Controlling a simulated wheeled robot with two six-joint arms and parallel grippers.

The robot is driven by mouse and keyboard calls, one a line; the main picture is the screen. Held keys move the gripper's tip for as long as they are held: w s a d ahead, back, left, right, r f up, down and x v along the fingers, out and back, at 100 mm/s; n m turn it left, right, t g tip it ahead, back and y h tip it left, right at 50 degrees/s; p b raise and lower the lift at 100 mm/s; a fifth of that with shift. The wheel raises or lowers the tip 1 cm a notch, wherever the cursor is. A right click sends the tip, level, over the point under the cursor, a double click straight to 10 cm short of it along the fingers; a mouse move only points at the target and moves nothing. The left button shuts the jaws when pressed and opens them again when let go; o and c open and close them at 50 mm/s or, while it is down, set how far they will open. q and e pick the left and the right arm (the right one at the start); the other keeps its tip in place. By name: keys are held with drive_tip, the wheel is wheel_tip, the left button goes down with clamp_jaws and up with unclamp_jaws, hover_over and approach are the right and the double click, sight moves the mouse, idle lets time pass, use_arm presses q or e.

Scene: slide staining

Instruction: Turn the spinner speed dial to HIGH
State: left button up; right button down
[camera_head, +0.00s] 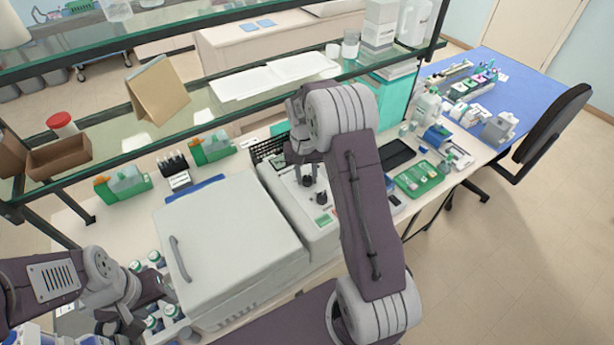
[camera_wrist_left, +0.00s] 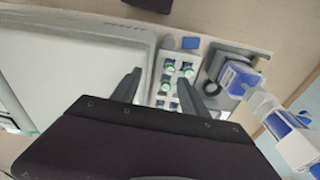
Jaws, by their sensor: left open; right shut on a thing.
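The spinner (camera_head: 235,240) is a large pale box with a handled lid, standing on the bench in the middle of the head view. Its control panel (camera_head: 325,238) runs along its right side and carries dark knobs. My right gripper (camera_head: 307,180) points down over the panel and is shut on a dark dial, mostly hidden by the fingers; the dial's setting cannot be read. A second dark knob (camera_head: 322,198) sits just in front of it. My left gripper (camera_head: 150,308) is open, left of the spinner; in the left wrist view its fingers (camera_wrist_left: 160,94) are apart above small bottles.
White-and-green bottles (camera_head: 155,258) stand in a rack left of the spinner, also in the left wrist view (camera_wrist_left: 168,82). A glass shelf (camera_head: 200,120) spans above the bench. A green tray (camera_head: 420,178) lies right of my right arm.

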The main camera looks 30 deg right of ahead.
sight(305, 178)
drive_tip(key=shift+f, duration=0.1)
idle(0.3)
drive_tip(key=c, duration=1.1)
unclamp_jaws()
drive_tip(key=shift+o, duration=0.2)
drive_tip(key=shift+w+d, duration=0.1)
drive_tip(key=shift+w, duration=0.1)
wheel_tip(305, 178, up, 9)
drive_tip(key=b, duration=0.1)
drive_tip(key=shift+a, duration=0.2)
